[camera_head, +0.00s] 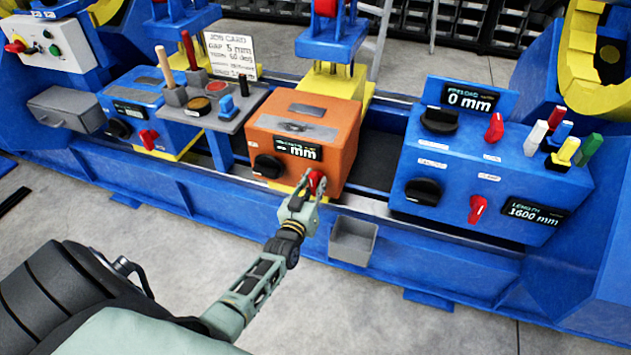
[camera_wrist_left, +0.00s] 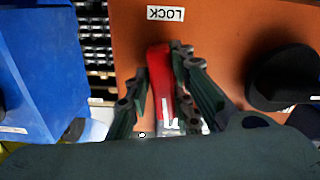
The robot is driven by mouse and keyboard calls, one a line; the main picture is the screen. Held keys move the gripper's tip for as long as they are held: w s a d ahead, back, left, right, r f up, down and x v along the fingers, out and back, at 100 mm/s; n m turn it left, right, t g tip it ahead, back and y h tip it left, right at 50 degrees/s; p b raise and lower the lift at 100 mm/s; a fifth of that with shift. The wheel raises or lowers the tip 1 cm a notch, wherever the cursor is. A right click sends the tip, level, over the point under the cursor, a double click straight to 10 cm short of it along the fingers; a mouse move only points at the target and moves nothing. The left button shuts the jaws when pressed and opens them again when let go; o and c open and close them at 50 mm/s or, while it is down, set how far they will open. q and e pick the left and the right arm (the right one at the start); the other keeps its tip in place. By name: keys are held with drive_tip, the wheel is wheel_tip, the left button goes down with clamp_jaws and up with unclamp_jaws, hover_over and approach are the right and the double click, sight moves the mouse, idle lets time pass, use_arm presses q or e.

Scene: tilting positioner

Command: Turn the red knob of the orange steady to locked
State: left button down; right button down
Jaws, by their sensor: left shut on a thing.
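The orange steady (camera_head: 340,127) is a box in the middle of the bench, with a black knob (camera_head: 268,166) and a small display on its front. Its red knob (camera_head: 317,181) is at the right of that front face. My left gripper (camera_head: 306,190) is at the red knob and partly hides it. In the left wrist view the red knob (camera_wrist_left: 161,85) is between the fingers of my left gripper (camera_wrist_left: 160,88), which are shut on it. A white LOCK label (camera_wrist_left: 165,14) shows upside down beyond the knob's end. My right gripper is not in view.
A blue box (camera_head: 490,170) with black knobs, red levers and coloured handles stands to the right. Another blue box (camera_head: 140,105) and a grey tool shelf (camera_head: 215,106) are to the left. A grey bin (camera_head: 353,240) hangs just right of my left gripper.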

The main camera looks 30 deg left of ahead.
use_arm(q)
drive_tip(key=shift+s+a+f+m+p, duration=0.25)
drive_tip(key=shift+a+f+m+p, duration=0.05)
drive_tip(key=shift+m, duration=0.7)
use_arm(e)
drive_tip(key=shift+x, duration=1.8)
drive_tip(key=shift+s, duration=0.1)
use_arm(q)
drive_tip(key=c, duration=1.6)
unclamp_jaws()
drive_tip(key=shift+a+r, duration=0.1)
drive_tip(key=shift+a, duration=0.05)
drive_tip(key=shift+c, duration=0.2)
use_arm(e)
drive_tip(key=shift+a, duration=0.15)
use_arm(q)
drive_tip(key=shift+w+r, duration=0.1)
drive_tip(key=shift+d, duration=0.2)
